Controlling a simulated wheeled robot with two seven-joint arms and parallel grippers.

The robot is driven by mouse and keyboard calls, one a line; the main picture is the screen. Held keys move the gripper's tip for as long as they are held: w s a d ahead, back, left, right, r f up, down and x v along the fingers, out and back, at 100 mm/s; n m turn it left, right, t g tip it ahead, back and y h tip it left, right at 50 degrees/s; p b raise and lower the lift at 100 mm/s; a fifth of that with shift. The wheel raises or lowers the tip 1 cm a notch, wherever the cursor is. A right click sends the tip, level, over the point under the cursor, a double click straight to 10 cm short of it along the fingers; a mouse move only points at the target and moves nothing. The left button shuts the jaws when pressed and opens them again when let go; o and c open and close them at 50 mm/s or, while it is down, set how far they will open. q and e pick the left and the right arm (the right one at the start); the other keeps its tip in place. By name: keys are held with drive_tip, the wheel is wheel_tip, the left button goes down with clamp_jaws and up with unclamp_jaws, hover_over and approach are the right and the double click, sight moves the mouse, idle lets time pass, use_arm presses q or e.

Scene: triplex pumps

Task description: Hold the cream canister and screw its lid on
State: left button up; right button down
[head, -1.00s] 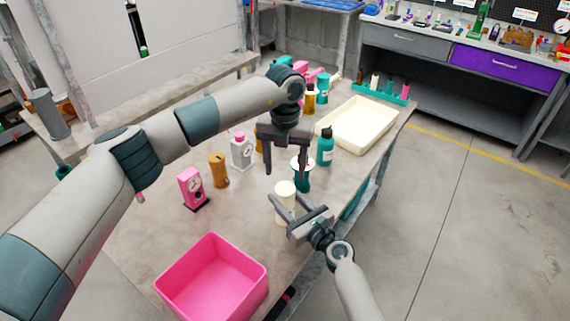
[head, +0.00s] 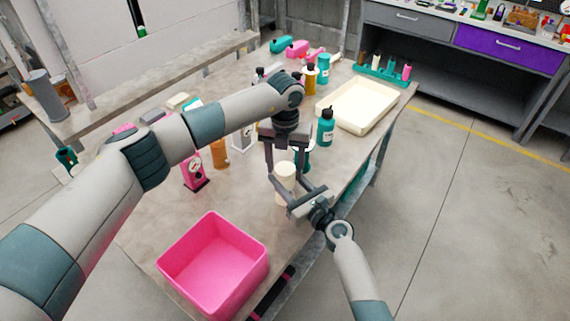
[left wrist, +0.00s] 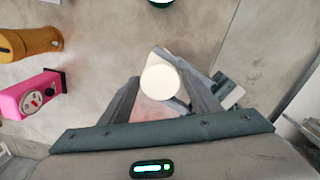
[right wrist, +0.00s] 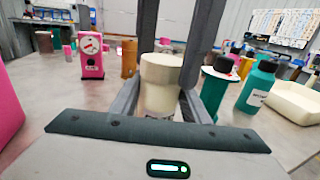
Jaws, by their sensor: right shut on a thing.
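The cream canister (head: 284,186) stands upright near the table's front edge, with its cream lid (right wrist: 164,66) on top; how far the lid is screwed on cannot be told. My right gripper (right wrist: 160,104) is shut on the canister's body from the side. My left gripper (head: 287,174) points down from above, its fingers spread on either side of the lid. In the left wrist view the round lid (left wrist: 160,82) sits between the open fingers; whether they touch it is unclear.
A pink bin (head: 213,262) stands at the front left. A teal bottle (head: 325,127) and a cream tray (head: 357,115) are behind to the right. A pink pump (right wrist: 91,56) and an orange container (right wrist: 130,60) stand behind to the left.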

use_arm(q)
drive_tip(key=c, duration=0.8)
drive_tip(key=m, duration=0.4)
drive_tip(key=shift+m, duration=0.4)
drive_tip(key=shift+c, duration=0.2)
drive_tip(key=m, duration=0.3)
drive_tip(key=shift+m, duration=0.4)
drive_tip(key=o, duration=1.2)
drive_tip(key=shift+c, duration=0.2)
drive_tip(key=shift+r, duration=2.25)
drive_tip(key=shift+c, duration=0.4)
